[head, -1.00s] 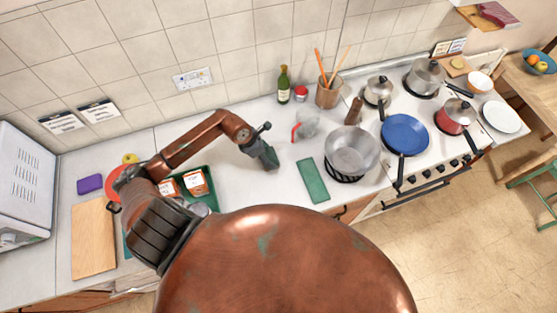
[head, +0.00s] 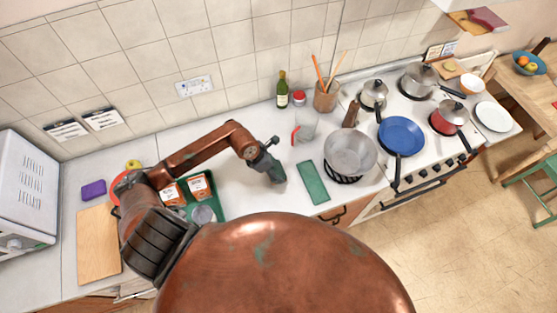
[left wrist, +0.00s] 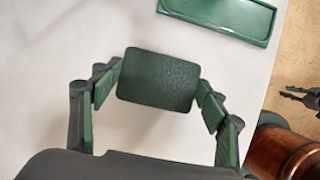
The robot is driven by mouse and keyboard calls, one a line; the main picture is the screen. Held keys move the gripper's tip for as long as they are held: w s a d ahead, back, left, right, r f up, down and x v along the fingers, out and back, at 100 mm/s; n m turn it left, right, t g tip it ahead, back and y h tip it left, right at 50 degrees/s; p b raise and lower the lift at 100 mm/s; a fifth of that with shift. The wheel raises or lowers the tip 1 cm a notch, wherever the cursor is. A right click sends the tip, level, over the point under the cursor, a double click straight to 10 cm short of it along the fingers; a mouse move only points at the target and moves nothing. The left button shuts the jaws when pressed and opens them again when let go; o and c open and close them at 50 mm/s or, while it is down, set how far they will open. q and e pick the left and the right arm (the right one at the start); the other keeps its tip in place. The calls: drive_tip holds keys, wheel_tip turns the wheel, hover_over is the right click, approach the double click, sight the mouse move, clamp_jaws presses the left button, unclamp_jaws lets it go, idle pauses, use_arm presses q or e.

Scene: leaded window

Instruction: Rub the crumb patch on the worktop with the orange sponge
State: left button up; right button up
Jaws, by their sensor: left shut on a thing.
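My left gripper (head: 274,166) is low over the white worktop (head: 240,195), left of a flat green tray. In the left wrist view its two fingers (left wrist: 158,85) are shut on a dark green, rough-faced rectangular block (left wrist: 158,79). No orange shows on this block from here; its underside is hidden. I see no crumb patch in either view. I cannot tell whether the block touches the worktop. At the right edge of the left wrist view, a small dark claw, apparently my right gripper (left wrist: 303,98), shows beyond the worktop edge, too small to judge.
The flat green tray (head: 313,183) lies right of the gripper, with a steel pot (head: 350,153) beyond it. A clear jug (head: 305,128) with a red handle and a bottle (head: 282,91) stand behind. A green tray with cartons (head: 198,185) and a purple block (head: 93,190) lie left.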

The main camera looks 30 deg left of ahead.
use_arm(q)
drive_tip(key=shift+w+r+p, duration=0.15)
drive_tip(key=shift+r+p, duration=0.25)
drive_tip(key=shift+r, duration=1)
drive_tip(key=shift+r+p, duration=0.8)
drive_tip(key=shift+r, duration=0.4)
